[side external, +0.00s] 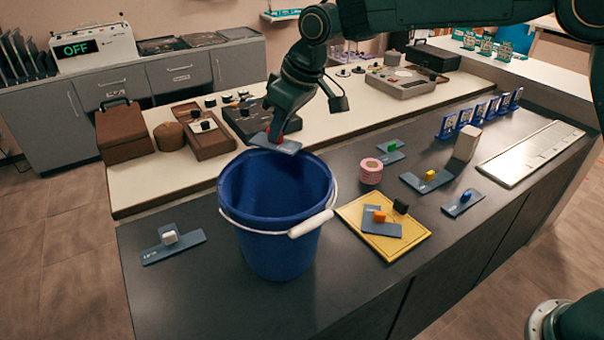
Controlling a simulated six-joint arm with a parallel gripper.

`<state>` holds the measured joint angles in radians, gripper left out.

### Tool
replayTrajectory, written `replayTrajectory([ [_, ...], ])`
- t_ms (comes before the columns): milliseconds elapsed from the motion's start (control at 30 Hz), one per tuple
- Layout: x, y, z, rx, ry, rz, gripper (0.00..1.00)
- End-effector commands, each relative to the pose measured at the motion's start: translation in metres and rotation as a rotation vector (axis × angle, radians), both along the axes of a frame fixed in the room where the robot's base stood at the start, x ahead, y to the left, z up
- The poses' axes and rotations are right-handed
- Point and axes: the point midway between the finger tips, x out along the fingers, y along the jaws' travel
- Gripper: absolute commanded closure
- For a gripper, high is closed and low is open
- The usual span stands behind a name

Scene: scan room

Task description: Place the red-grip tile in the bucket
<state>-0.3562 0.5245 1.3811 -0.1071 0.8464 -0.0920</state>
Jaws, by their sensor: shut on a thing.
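The red-grip tile (285,146) is a flat grey plate with a red grip on top. My gripper (277,132) is shut on the red grip and holds the tile in the air, in the picture over the far rim of the bucket. The blue bucket (277,240) stands on the dark counter, with its white-gripped handle hanging toward the front right. Its visible inside looks empty, though the near inner wall and most of the floor are hidden.
A white-grip tile (173,244) lies left of the bucket. Right of it are a yellow board (372,243) bearing an orange-grip tile (398,226), a pink roll (371,171), and green-grip (396,154), yellow-grip (415,182) and blue-grip (454,207) tiles. Blue stands (466,118) line the back.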

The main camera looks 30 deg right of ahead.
Motion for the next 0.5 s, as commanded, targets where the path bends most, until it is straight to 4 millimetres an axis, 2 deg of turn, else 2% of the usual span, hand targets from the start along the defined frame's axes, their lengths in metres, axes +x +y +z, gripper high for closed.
replayTrajectory([
  [33,0.005,-0.023,0.004,0.001,-0.003,-0.065,1.0],
  [133,0.009,-0.063,0.004,0.0,0.0,-0.178,1.0],
  [200,0.007,-0.086,-0.004,-0.001,0.003,-0.238,1.0],
  [500,-0.015,-0.141,-0.052,-0.002,0.004,-0.361,1.0],
])
